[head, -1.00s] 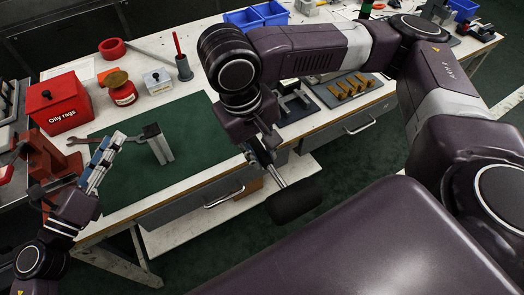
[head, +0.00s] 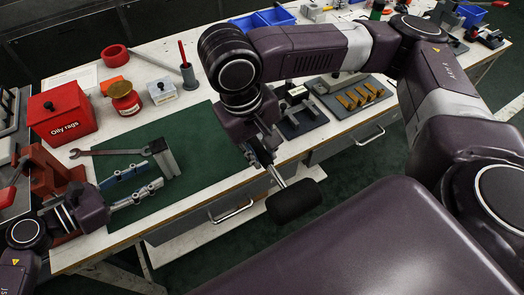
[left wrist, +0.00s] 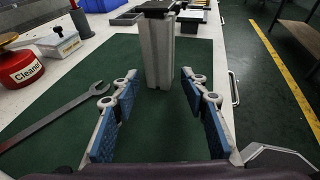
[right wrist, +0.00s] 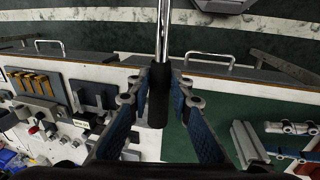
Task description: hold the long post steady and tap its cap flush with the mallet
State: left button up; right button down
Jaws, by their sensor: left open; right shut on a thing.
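The long post (head: 167,161) is a grey upright profile on the green mat (head: 205,150), with a dark cap (head: 157,146) on top. My left gripper (head: 152,174) is open and low over the mat, pointing at the post. In the left wrist view the post (left wrist: 158,55) stands ahead, between the open finger lines, with clear gaps on both sides; the cap's top is cut off. My right gripper (right wrist: 157,88) is shut on the dark grip of the mallet (right wrist: 162,40). The mallet's black head (head: 293,202) hangs beyond the table's front edge, away from the post.
A wrench (head: 105,152) lies on the mat behind my left gripper. A red oily rags box (head: 62,115), a red cleaner can (head: 124,98) and a white box (head: 161,90) stand at the back. Orange parts (head: 360,98) sit on a grey fixture to the right.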

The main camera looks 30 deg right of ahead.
aim_at(165, 167)
pick_arm(q)
jog(key=shift+b+x, duration=0.7)
jog(key=shift+x, duration=2.25)
pick_arm(e)
jog(key=shift+f, duration=0.65)
pick_arm(q)
jog(key=c, duration=0.7)
jog(key=o, duration=0.8)
jog(key=c, duration=1)
jog(key=shift+c, duration=0.2)
